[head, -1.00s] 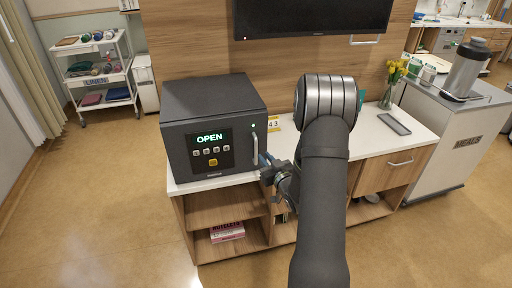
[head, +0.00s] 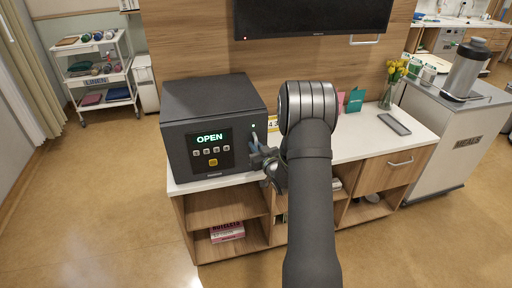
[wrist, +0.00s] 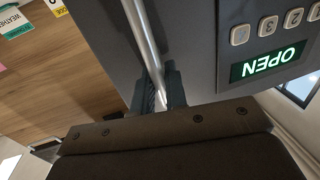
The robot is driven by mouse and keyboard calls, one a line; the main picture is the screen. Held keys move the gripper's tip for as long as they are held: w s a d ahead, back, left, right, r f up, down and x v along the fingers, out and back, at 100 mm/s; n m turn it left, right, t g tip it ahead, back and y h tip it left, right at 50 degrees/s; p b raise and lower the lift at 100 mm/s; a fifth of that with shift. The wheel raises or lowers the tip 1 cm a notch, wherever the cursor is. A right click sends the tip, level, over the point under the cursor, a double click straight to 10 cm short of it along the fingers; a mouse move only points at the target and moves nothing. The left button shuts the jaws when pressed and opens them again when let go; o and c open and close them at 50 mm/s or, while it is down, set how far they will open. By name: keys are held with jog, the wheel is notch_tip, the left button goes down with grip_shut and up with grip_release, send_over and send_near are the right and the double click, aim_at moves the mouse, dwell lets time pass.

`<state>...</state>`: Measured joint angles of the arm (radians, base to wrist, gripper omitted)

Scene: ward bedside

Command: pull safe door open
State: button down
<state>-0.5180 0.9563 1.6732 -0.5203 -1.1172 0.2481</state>
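The dark grey safe (head: 176,165) stands on the left of the bedside cabinet top. Its front door carries a keypad and a lit green OPEN display (head: 210,138), also large in the wrist view (wrist: 275,62). The door looks flush with the body. The silver bar handle (wrist: 143,38) is at the door's right edge; in the head view my gripper partly covers it. My gripper (head: 257,153) is at the handle's lower part. In the wrist view its fingers (wrist: 160,92) lie close on both sides of the bar and appear shut on it.
The cabinet top (head: 345,145) right of the safe holds a yellow number card, small cards, a flower vase (head: 389,85) and a dark tray (head: 394,125). A MEALS cart (head: 460,140) stands at right, a linen trolley (head: 100,80) at back left. The floor before the safe is clear.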

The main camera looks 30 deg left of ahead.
jog(key=s+d+m+t+h, duration=0.2)
jog(key=s+m+t+h, duration=0.15)
jog(key=s, duration=0.55)
jog(key=s+d+m+t+h, duration=0.2)
jog(key=s+m+h, duration=0.15)
jog(key=s, duration=0.45)
jog(key=s+d+m+t+h, duration=0.25)
jog(key=s+h, duration=0.25)
jog(key=s, duration=0.4)
jog(key=s+a, duration=0.5)
jog(key=s, duration=0.5)
jog(key=s+a, duration=0.5)
jog(key=s, duration=0.4)
jog(key=shift+s+a, duration=0.35)
jog(key=c, duration=1.8)
grip_release()
